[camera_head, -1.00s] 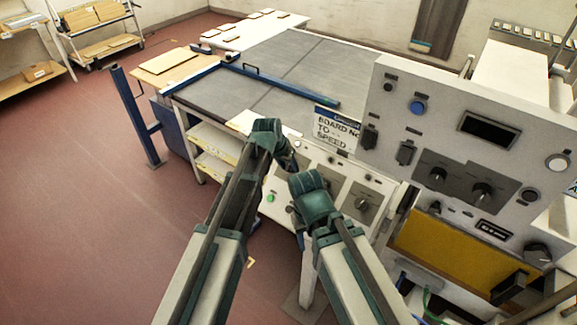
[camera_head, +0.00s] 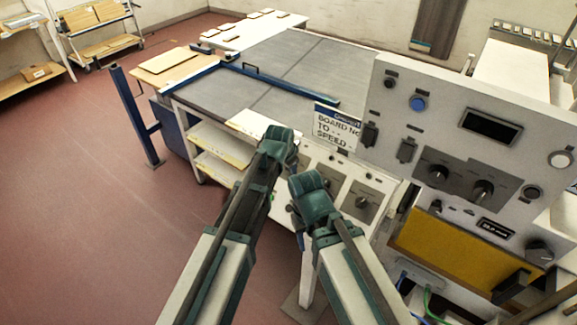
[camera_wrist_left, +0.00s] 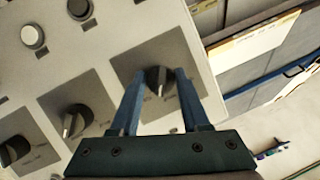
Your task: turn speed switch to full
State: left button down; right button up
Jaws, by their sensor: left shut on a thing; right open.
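The lower control panel (camera_head: 345,215) carries a row of dark rotary knobs on grey plates. In the left wrist view, my left gripper (camera_wrist_left: 159,78) has its two blue fingers on either side of the black end knob (camera_wrist_left: 158,80), which has a pale pointer line running down the picture. In the head view, my left gripper (camera_head: 278,145) is in front of this panel, and its fingers and the end knob are hidden. My right gripper (camera_head: 308,185) is beside it, apart from the knobs, its fingertips hidden by its own wrist. The knob labels are too small to read.
Two more knobs sit along the row, a middle one (camera_wrist_left: 72,121) and a far one (camera_wrist_left: 12,150). A sign (camera_head: 337,127) mentions board and speed. A taller panel (camera_head: 450,110) with knobs stands at right. A grey table (camera_head: 285,75) lies behind. Floor at left is clear.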

pick_arm(q)
jog(key=m+t+b, duration=0.1)
jog(key=m, duration=0.1)
jog(key=m+t, duration=0.1)
jog(key=m, duration=0.2)
jog(key=shift+s+f+y+b, duration=0.15)
jog(key=shift+y+b, duration=0.15)
jog(key=shift+b, duration=0.1)
dwell(0.4)
jog(key=shift+c, duration=1.9)
grip_release()
